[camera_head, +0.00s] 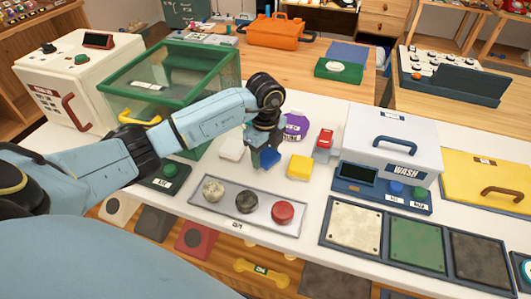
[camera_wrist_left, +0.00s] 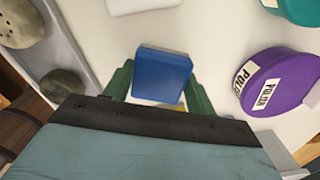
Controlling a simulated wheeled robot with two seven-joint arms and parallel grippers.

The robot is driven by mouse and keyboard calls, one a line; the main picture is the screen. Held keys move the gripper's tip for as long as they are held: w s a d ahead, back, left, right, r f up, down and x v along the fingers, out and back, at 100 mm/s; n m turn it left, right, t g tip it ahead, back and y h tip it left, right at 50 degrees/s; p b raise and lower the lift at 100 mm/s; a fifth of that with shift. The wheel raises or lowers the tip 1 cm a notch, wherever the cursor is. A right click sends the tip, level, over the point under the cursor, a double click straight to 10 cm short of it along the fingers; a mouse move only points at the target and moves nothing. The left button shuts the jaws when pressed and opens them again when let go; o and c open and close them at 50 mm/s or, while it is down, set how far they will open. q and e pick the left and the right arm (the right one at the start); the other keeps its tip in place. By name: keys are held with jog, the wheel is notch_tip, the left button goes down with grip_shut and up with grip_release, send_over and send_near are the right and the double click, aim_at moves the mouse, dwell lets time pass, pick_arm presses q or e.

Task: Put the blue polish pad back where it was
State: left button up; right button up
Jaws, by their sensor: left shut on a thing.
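The blue polish pad (camera_head: 268,157) is a small square block below my left gripper (camera_head: 263,148), above the white table or very close to it; I cannot tell if it touches. In the left wrist view the blue pad (camera_wrist_left: 162,75) sits between the green fingers of my left gripper (camera_wrist_left: 160,85), which is shut on it. A white pad (camera_head: 232,149) lies to its left and a yellow pad (camera_head: 300,167) to its right. A round purple polish container (camera_head: 296,127) stands just behind; it also shows in the left wrist view (camera_wrist_left: 278,82). My right gripper is not in view.
A grey tray (camera_head: 222,216) with three round knobs lies in front. A red object (camera_head: 324,140) stands to the right, beside the white wash box (camera_head: 392,140). A green-framed glass case (camera_head: 170,80) stands behind left. The table between tray and wash box has some clear room.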

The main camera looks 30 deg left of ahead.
aim_at(266, 154)
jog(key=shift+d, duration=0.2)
pick_arm(q)
jog(key=shift+f, duration=0.1)
jog(key=o, duration=1)
jog(key=shift+o, duration=0.2)
notch_tip(266, 154, up, 12)
jog(key=p, duration=0.1)
jog(key=shift+r, duration=0.2)
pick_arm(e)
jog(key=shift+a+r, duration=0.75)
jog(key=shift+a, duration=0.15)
